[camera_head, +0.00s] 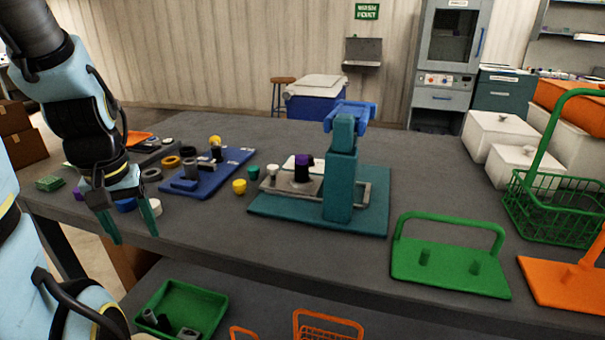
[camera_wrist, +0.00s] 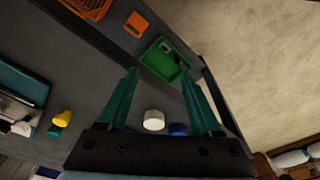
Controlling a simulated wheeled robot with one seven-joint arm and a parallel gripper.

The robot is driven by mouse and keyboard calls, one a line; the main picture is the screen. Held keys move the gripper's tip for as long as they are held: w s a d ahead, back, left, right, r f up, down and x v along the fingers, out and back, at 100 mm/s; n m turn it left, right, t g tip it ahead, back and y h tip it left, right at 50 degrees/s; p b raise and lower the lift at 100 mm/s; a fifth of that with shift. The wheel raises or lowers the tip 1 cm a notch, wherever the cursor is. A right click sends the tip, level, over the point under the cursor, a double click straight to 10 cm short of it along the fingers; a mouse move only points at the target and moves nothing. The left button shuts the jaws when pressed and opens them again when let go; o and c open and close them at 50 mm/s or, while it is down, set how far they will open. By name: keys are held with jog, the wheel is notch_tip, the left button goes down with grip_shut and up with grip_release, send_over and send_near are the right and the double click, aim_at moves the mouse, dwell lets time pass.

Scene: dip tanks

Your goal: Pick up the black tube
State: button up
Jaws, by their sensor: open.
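A green tray (camera_head: 207,314) sits low, below the table's front edge, with several small dark and grey pieces in it. One is a dark upright tube-like piece (camera_head: 150,316); whether it is the black tube I cannot tell. In the wrist view the tray (camera_wrist: 186,71) shows beyond and between my fingertips, with a dark piece inside. A black cylinder with a purple top (camera_head: 302,172) stands on the teal fixture (camera_head: 342,180). My gripper (camera_head: 133,236) is open and empty, its teal fingers pointing down at the table's left front edge, above and apart from the tray.
A blue board (camera_head: 230,168), rings and small caps, including a yellow one (camera_head: 239,186), lie on the table right of my gripper. A green handled rack (camera_head: 450,268), a green basket (camera_head: 550,215) and an orange rack (camera_head: 565,283) stand to the right.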

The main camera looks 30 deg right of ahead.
jog(key=shift+o, duration=0.7)
jog(key=shift+w+d, duration=0.1)
jog(key=shift+o, duration=0.3)
jog(key=w+d+r+m, duration=0.1)
jog(key=w+d+r, duration=0.1)
jog(key=w+d, duration=0.4)
jog(key=shift+d+r, duration=0.2)
jog(key=shift+d, duration=0.45)
notch_tip(320, 180, up, 8)
jog(key=f+m+g, duration=0.1)
jog(key=m+g, duration=0.1)
jog(key=m, duration=0.2)
send_over(302, 156)
jog(key=shift+a+r, duration=0.25)
jog(key=shift+a, duration=0.2)
jog(key=shift+s+d+f, duration=0.1)
jog(key=shift+s+d, duration=0.05)
jog(key=shift+d, duration=0.1)
notch_tip(302, 156, down, 10)
jog(key=shift+d+f+p, duration=0.1)
jog(key=shift+f+p, duration=0.1)
jog(key=shift+p, duration=0.8)
